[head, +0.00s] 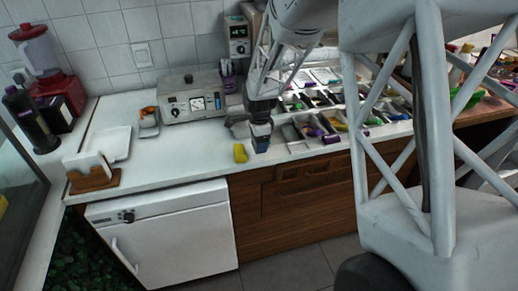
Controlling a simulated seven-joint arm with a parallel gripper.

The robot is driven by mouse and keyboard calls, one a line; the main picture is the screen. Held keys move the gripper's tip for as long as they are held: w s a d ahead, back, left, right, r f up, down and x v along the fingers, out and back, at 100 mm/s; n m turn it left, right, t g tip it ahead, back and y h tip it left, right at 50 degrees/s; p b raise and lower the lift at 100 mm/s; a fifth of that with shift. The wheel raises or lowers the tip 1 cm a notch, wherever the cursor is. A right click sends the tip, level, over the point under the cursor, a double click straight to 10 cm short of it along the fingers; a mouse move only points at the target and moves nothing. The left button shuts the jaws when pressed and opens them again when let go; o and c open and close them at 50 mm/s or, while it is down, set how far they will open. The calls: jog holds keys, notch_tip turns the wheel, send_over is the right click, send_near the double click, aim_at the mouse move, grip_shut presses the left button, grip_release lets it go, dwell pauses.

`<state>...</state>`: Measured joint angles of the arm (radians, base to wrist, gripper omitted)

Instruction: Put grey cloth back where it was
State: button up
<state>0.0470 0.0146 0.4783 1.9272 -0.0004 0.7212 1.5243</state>
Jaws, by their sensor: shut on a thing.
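My gripper (262,133) is over the front part of the white counter, left of the topping trays. It is shut on a small grey-blue piece (261,147) at its tips, which appears to be the grey cloth. The piece is small and partly covered by the fingers, and I cannot tell whether it touches the counter. A yellow cloth-like piece (240,153) lies on the counter just left of it.
Rows of topping trays (298,140) fill the counter to the right. A metal appliance (192,98) stands at the back. A wooden holder (93,180) stands at the front left. The counter between holder and yellow piece is clear.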

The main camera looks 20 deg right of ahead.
jog(key=shift+f, duration=0.15)
jog(key=shift+f, duration=1.65)
jog(key=shift+f, duration=0.1)
jog(key=o, duration=0.9)
notch_tip(320, 180, up, 12)
jog(key=shift+r, duration=0.15)
